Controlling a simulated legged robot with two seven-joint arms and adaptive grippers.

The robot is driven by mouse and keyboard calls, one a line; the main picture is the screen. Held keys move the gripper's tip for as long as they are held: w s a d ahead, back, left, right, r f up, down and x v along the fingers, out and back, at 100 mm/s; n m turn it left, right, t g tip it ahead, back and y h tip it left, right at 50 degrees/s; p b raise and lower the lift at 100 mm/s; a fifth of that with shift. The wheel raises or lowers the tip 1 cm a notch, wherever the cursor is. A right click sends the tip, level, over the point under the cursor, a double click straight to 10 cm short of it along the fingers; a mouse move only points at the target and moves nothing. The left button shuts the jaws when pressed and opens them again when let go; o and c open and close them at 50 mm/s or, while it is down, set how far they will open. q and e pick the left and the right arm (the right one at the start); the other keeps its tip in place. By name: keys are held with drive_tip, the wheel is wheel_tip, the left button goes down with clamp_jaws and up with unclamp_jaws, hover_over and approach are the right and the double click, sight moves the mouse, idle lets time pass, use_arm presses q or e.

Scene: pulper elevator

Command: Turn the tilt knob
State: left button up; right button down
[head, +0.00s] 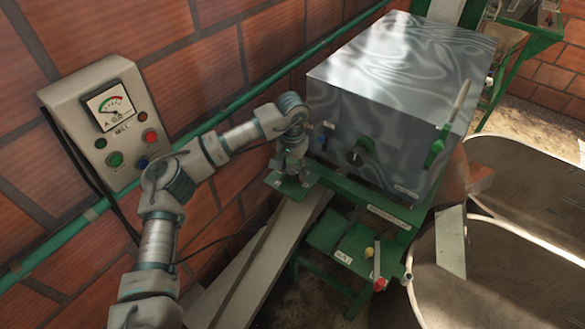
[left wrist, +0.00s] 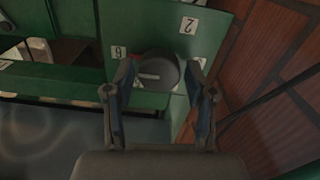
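The dark round knob (left wrist: 157,72) with a pale pointer line sits on a green plate (left wrist: 215,50) with labels that read like "2" and "6". My left gripper (left wrist: 160,66) is open, with one finger on each side of the knob in the left wrist view. The left finger is close to the knob's rim; a gap shows at the right finger. I cannot tell whether either touches. In the head view my left gripper (head: 291,168) is above the small green plate (head: 292,188), and the arm hides the knob. My right gripper is not in view.
A control box (head: 115,120) hangs on the brick wall at left. A green pipe (head: 215,125) runs along the wall. A large tank (head: 500,265) is at right.

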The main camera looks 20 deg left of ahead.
sight(292, 169)
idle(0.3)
use_arm(q)
wheel_tip(292, 169, up, 12)
drive_tip(key=shift+w, duration=0.15)
drive_tip(key=shift+f, duration=0.25)
idle(0.4)
